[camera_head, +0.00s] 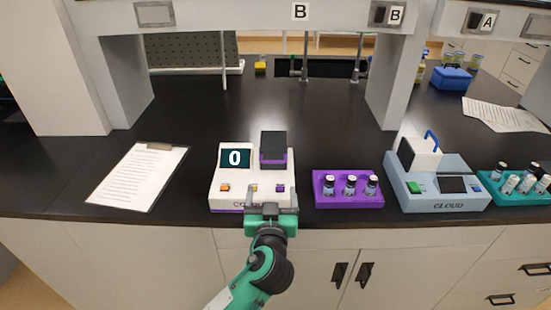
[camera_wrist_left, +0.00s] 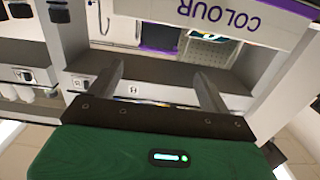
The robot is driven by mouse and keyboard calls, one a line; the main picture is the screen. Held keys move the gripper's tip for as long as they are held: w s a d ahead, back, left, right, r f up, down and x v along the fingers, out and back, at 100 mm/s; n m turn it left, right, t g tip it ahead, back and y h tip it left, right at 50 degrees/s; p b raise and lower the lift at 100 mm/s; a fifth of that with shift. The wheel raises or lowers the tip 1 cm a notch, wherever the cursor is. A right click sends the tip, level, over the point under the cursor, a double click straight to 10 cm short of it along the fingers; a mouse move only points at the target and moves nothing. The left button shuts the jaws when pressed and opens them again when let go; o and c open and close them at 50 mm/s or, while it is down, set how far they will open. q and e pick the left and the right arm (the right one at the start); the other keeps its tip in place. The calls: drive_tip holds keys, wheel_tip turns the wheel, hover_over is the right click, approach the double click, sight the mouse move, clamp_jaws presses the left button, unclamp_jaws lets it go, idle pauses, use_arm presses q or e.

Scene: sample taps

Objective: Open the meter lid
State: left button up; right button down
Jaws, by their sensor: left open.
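The white colour meter (camera_head: 228,189) stands at the front edge of the bench, with a purple base and a display reading 0. Its dark lid (camera_head: 273,146) sits at its back right with a purple band under it; I cannot tell for sure whether it is fully down. My left gripper (camera_head: 271,198) is open and empty at the meter's front edge, short of the lid. In the left wrist view the gripper's fingers (camera_wrist_left: 160,72) stand apart with nothing between them, and the meter's front (camera_wrist_left: 235,22) shows upside down beyond. My right gripper is out of view.
A purple rack (camera_head: 348,199) with several vials stands right of the meter. Farther right are a blue-grey CLOUD meter (camera_head: 445,200) with a blue handle and a teal vial rack (camera_head: 519,195). A clipboard (camera_head: 137,178) lies left. Shelf posts (camera_head: 394,85) rise behind.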

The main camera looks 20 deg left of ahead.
sight(274, 162)
use_arm(q)
drive_tip(key=p+x, duration=0.1)
drive_tip(key=x, duration=0.2)
drive_tip(key=r+p+x, duration=0.1)
drive_tip(key=x, duration=0.2)
drive_tip(key=shift+d, duration=0.15)
drive_tip(key=p+x, duration=0.1)
drive_tip(key=x, duration=0.5)
drive_tip(key=shift+w, duration=0.2)
drive_tip(key=shift+p+x, duration=0.4)
drive_tip(key=shift+x, duration=0.45)
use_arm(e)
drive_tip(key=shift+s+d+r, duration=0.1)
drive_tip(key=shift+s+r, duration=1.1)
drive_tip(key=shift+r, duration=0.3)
use_arm(q)
drive_tip(key=shift+f, duration=0.2)
